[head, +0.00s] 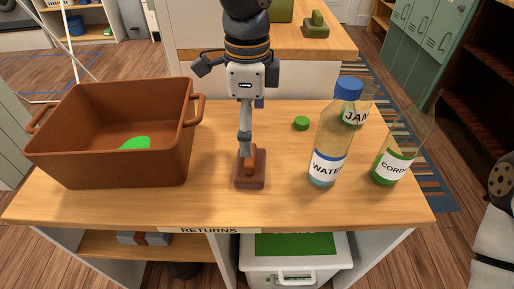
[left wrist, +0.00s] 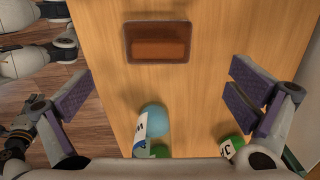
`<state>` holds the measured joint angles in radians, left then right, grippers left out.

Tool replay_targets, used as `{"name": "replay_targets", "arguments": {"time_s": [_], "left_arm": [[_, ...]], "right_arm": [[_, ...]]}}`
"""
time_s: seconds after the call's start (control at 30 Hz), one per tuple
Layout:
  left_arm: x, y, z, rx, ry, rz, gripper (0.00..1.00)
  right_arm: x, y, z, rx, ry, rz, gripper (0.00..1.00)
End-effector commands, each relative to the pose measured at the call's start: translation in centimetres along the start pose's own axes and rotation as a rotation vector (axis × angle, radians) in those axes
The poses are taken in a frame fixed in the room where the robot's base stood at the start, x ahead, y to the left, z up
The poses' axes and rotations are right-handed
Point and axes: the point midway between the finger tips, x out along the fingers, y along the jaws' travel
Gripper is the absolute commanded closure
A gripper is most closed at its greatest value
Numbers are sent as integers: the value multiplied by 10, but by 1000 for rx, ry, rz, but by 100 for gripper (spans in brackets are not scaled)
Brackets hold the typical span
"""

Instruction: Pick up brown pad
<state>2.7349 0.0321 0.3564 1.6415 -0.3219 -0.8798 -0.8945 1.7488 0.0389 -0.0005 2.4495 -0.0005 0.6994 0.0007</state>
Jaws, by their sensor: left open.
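The brown pad (head: 250,182) is a small dark brown block with a lighter orange-brown top part, lying on the wooden counter near the middle in the head view. In the left wrist view the brown pad (left wrist: 158,30) is a rectangle at the top centre, beyond the fingertips. My left gripper (head: 247,135) comes down from above, and its near finger covers part of the pad. In the left wrist view my left gripper (left wrist: 163,90) is open and empty, its purple-padded fingers wide apart. Whether a finger touches the pad cannot be told.
A brown bin (head: 105,160) with a green item (head: 135,143) stands left on the counter (head: 215,208). To the right stand a water bottle (head: 327,150), a jam jar (head: 354,115), a cordial bottle (head: 392,166) and a small green disc (head: 301,123). The counter's front strip is clear.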

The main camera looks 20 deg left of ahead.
Motion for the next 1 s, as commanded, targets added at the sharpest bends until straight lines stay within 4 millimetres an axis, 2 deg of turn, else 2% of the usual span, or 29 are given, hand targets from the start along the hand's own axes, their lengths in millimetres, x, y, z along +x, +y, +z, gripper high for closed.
{"name": "replay_targets", "arguments": {"time_s": [0.03, 0.1, 0.27, 0.5, 0.77, 0.97, 1.0], "left_arm": [[18, 1, 0, 1, -4, 11, 0], [32, 2, 0, 1, -4, 10, 0], [52, 0, 0, -1, -3, 6, 0], [95, -1, -1, -1, -2, 6, 0], [99, -2, -1, -2, 0, 1, 0], [99, -2, -1, -2, 0, 1, 43], [99, -2, -1, -2, 0, 2, 45]], "right_arm": [[4, 0, 3, 0, -12, 1, 60], [6, 0, 4, 0, -17, 1, 60], [8, 0, 4, 0, -22, 1, 60], [14, 0, 7, -1, -36, 2, 60], [13, 0, 7, -1, -35, 2, 60], [13, 0, 7, -1, -35, 2, 60], [13, 0, 7, -1, -35, 2, 60]]}}
